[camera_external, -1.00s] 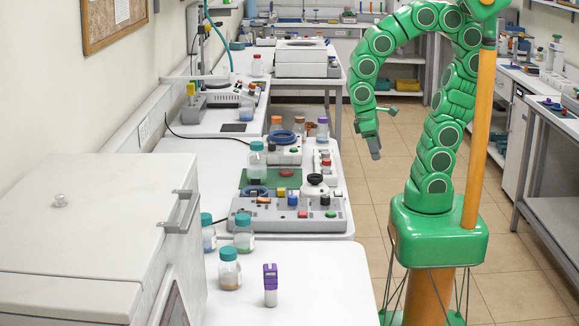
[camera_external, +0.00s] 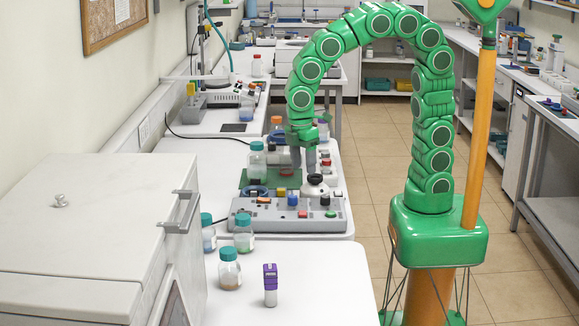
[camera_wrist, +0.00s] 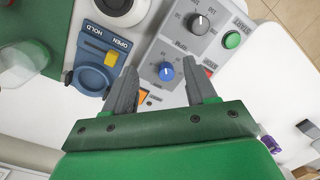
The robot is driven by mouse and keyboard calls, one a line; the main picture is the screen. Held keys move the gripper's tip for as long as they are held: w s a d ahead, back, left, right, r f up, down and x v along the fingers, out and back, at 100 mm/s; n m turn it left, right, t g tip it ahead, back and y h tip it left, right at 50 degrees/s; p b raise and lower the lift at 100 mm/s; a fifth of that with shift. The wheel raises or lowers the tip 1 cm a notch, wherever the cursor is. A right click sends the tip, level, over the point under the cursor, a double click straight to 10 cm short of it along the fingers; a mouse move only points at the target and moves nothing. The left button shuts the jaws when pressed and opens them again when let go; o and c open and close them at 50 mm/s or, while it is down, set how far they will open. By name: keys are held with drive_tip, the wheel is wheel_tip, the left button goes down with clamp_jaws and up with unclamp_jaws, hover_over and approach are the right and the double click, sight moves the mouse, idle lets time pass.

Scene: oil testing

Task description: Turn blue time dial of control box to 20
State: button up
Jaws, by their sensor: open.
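The control box (camera_wrist: 184,40) lies below my gripper in the wrist view. It is a grey panel with a blue dial (camera_wrist: 166,72), a dark knob (camera_wrist: 200,24) and a green button (camera_wrist: 232,40). My gripper (camera_wrist: 160,68) is open, with one finger to either side of the blue dial in this view. I cannot tell whether the fingers touch it, and the dial's setting is too small to read. In the external view my gripper (camera_external: 302,153) points down over the bench equipment and hides part of it.
A device with a yellow HOLD/OPEN switch (camera_wrist: 98,54) and a blue round part (camera_wrist: 90,80) adjoins the box. A clear bottle (camera_wrist: 20,65) stands at the left. In the external view, teal-capped bottles (camera_external: 229,270) and a purple-topped vial (camera_external: 270,285) stand nearer the camera.

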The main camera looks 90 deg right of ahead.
sight(292, 196)
drive_tip(key=w+a+n, duration=0.1)
drive_tip(key=w+a, duration=0.1)
drive_tip(key=shift+w+a+n, duration=0.3)
drive_tip(key=shift+w, duration=0.1)
drive_tip(key=shift+w+a+f, duration=0.15)
drive_tip(key=shift+w+a, duration=0.2)
drive_tip(key=shift+s+f, duration=0.2)
drive_tip(key=shift+f, duration=3.65)
clamp_jaws()
